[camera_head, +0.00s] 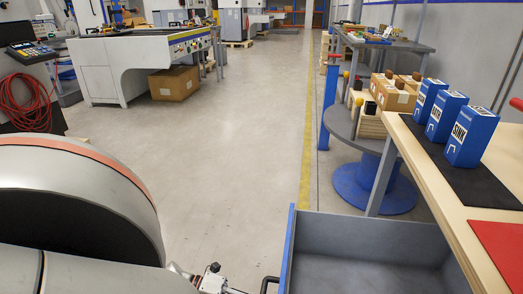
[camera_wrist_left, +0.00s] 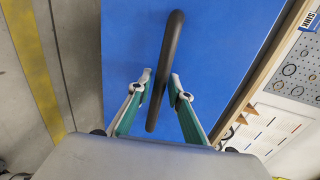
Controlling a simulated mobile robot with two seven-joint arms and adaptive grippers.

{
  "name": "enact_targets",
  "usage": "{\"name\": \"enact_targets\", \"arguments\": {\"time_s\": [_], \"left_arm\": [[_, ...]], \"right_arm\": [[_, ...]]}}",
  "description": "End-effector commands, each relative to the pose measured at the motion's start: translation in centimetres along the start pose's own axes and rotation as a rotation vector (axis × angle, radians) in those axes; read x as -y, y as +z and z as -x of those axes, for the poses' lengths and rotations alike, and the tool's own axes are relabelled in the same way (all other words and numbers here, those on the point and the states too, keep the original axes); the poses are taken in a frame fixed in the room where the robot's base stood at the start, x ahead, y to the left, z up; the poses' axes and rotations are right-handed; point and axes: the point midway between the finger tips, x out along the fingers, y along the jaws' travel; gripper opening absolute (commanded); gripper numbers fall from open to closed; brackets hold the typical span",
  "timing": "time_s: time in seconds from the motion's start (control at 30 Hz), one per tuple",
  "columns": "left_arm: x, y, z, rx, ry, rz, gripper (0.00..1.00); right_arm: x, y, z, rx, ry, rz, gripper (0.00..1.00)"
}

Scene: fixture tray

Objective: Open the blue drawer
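The blue drawer (camera_head: 290,250) stands pulled out at the bottom of the head view, with its grey inside showing and its blue front panel at the left. In the wrist view its blue front (camera_wrist_left: 225,50) fills the middle, with a dark curved handle (camera_wrist_left: 172,45) on it. My left gripper (camera_wrist_left: 160,80) has its two fingers on either side of the handle, with small gaps showing between them and the bar. In the head view only part of that gripper (camera_head: 212,280) shows, beside the handle's end (camera_head: 267,284). My right gripper is not in view.
A wooden workbench (camera_head: 455,195) at the right carries several blue boxes (camera_head: 470,135) on a dark mat and a red mat (camera_head: 503,245). A blue-based round stand (camera_head: 375,190) is behind the drawer. The floor (camera_head: 225,150) in the middle is clear.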

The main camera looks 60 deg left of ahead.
Motion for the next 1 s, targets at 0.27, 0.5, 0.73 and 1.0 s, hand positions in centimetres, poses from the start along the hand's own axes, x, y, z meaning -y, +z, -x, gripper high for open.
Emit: {"name": "enact_targets", "arguments": {"time_s": [0.27, 0.5, 0.73, 1.0], "left_arm": [[0.0, 0.0, 0.0, 0.0, 0.0, 0.0, 0.28], [-0.1, 0.0, 1.3, 0.0, 0.003, 0.002, 0.28], [-0.2, -0.1, 5.8, 0.0, 0.006, 0.003, 0.28], [-0.1, 0.0, 10.4, 0.0, 0.003, 0.002, 0.28]], "right_arm": [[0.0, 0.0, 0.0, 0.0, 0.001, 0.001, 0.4], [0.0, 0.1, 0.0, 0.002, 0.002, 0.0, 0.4], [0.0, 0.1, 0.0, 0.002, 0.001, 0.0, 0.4], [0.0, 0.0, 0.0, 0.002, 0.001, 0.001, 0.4]]}}
